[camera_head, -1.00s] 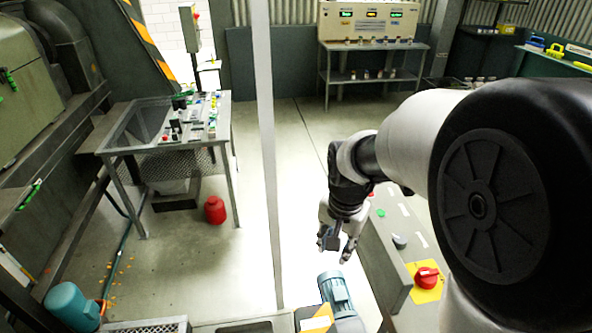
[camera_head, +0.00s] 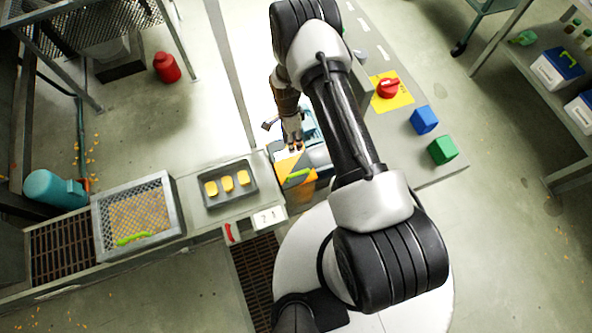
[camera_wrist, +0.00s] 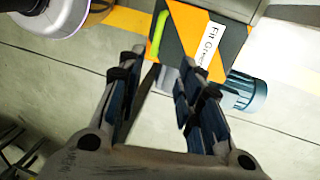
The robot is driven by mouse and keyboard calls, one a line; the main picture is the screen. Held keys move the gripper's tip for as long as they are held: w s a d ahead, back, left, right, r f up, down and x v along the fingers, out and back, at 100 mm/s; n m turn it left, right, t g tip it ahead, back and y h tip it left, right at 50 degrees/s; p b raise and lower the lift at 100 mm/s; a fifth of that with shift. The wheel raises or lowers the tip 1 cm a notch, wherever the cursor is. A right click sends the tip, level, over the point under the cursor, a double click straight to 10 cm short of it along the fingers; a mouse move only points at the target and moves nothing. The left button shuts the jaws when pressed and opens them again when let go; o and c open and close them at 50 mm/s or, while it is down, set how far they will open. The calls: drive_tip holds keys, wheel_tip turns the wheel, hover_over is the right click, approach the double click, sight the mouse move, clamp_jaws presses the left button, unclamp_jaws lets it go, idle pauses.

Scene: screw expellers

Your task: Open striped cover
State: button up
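The striped cover (camera_head: 293,167) is orange and black with a green handle (camera_head: 299,174). In the head view it lies just below my gripper (camera_head: 292,146), beside a blue-grey motor (camera_head: 310,128). In the wrist view the striped cover (camera_wrist: 196,40) shows beyond the fingertips, with a white label and the green handle (camera_wrist: 159,34) at its left edge. My gripper (camera_wrist: 160,72) is open, with an empty gap between its fingers. The handle lies past the left fingertip, not between the fingers. I cannot tell the exact distance to the cover.
A grey tray (camera_head: 206,203) with yellow pieces and a mesh cover (camera_head: 101,217) with a green handle stand to the left. A panel with a red knob (camera_head: 388,88), a blue block (camera_head: 424,120) and a green block (camera_head: 443,150) lies right.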

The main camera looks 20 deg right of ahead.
sight(297, 173)
drive_tip(key=s+f+b, duration=0.1)
drive_tip(key=f+b, duration=0.1)
drive_tip(key=f, duration=0.4)
drive_tip(key=s+f+b, duration=0.1)
drive_tip(key=f, duration=0.5)
drive_tip(key=s+f+b, duration=0.2)
drive_tip(key=f, duration=0.4)
drive_tip(key=shift+d+f+b, duration=0.15)
drive_tip(key=shift+f+b, duration=0.05)
drive_tip(key=shift+b, duration=0.1)
drive_tip(key=shift+c, duration=0.2)
clamp_jaws()
